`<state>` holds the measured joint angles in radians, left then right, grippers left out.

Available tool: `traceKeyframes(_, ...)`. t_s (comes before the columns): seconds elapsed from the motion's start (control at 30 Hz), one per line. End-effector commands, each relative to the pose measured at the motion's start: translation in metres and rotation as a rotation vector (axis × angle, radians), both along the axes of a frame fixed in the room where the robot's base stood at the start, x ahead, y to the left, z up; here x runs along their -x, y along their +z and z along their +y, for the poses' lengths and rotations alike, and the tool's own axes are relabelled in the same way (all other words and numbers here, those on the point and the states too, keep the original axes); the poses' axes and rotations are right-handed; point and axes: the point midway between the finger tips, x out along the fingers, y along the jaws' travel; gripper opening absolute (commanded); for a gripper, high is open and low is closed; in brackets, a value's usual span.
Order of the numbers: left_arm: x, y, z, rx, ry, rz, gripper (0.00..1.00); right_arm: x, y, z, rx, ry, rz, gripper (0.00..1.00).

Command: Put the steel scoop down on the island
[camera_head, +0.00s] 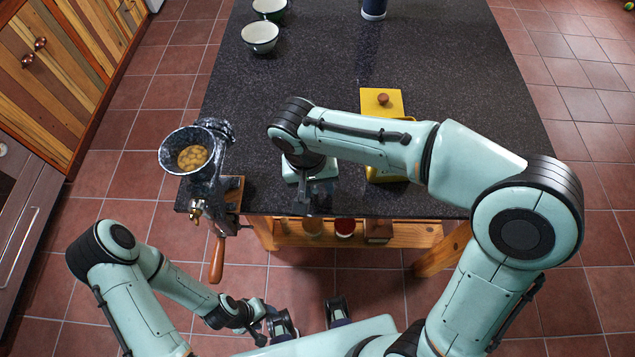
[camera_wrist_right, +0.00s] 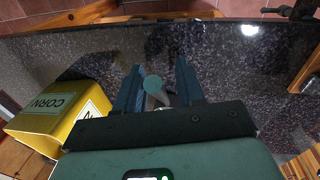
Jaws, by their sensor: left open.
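My right gripper (camera_head: 316,192) is low over the near edge of the dark island (camera_head: 330,90). In the right wrist view its two fingers (camera_wrist_right: 160,85) stand either side of the steel scoop (camera_wrist_right: 162,101), shut on its pale handle. The handle's round teal end faces the camera. The rest of the scoop is hidden, and I cannot tell whether it touches the island. My left gripper (camera_head: 311,320) is open and empty, in front of the island and below its top.
A yellow corn canister (camera_head: 382,103) stands right of my right gripper and shows in the wrist view (camera_wrist_right: 60,110). A grinder with a filled hopper (camera_head: 188,150) is clamped at the near left corner. Bowls (camera_head: 260,37) stand further back. The island's middle is clear.

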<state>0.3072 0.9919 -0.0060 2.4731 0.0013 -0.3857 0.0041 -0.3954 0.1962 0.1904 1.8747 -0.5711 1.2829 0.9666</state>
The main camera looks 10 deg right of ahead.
Motion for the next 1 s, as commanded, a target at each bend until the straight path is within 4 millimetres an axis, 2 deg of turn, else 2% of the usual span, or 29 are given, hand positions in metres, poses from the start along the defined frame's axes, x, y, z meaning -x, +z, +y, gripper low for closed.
traceKeyframes(0.4,-0.009,0.017,0.0,0.0,0.0,-0.01,0.56,-0.001,0.084,0.014,-0.003,0.001,-0.006,0.38)
traceKeyframes(0.53,-0.011,0.022,0.0,0.0,0.0,-0.012,0.56,-0.001,0.104,0.017,-0.002,0.001,-0.004,0.38)
traceKeyframes(0.7,-0.013,0.025,0.0,0.0,0.0,-0.015,0.56,-0.001,0.117,0.019,-0.002,0.001,-0.002,0.38)
traceKeyframes(1.0,-0.013,0.025,0.0,0.0,0.0,-0.014,0.56,0.0,0.119,0.019,0.0,0.001,0.0,0.38)
